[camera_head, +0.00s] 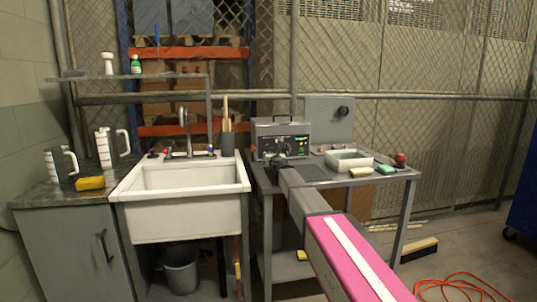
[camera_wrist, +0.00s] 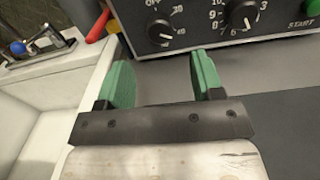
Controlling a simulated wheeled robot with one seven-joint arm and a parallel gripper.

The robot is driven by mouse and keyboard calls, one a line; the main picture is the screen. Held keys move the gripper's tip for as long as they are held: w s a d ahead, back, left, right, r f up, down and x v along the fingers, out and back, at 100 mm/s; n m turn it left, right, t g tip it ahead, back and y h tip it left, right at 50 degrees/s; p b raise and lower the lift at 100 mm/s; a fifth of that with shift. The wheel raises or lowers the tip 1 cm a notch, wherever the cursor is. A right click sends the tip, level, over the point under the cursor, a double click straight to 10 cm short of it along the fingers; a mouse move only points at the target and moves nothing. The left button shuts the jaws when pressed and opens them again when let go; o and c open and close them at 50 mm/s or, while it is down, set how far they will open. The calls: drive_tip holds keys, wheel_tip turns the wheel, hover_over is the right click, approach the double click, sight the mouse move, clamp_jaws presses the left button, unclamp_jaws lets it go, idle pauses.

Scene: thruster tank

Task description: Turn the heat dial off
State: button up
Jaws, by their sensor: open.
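A grey control box (camera_head: 281,130) with dials stands on the metal table. In the wrist view its dark panel holds a left black dial (camera_wrist: 160,33), with OFF and 30 printed around it, and a right black dial (camera_wrist: 241,14), with numbers around it. No heat label is readable. The left dial's white mark points to the lower right. My gripper (camera_wrist: 164,75) is open and empty, its two green fingers apart, just in front of and below the left dial, touching neither. In the head view my gripper (camera_head: 278,162) is small and dark before the box.
A white sink (camera_head: 180,205) with a faucet adjoins the table on the left. A blue knob and red handle show at the sink's edge. A tray (camera_head: 349,167) and a red item (camera_head: 400,158) stand right.

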sight(268, 151)
drive_tip(key=x, duration=0.6)
drive_tip(key=shift+w+a, duration=0.15)
drive_tip(key=shift+w, duration=0.1)
drive_tip(key=c, duration=0.9)
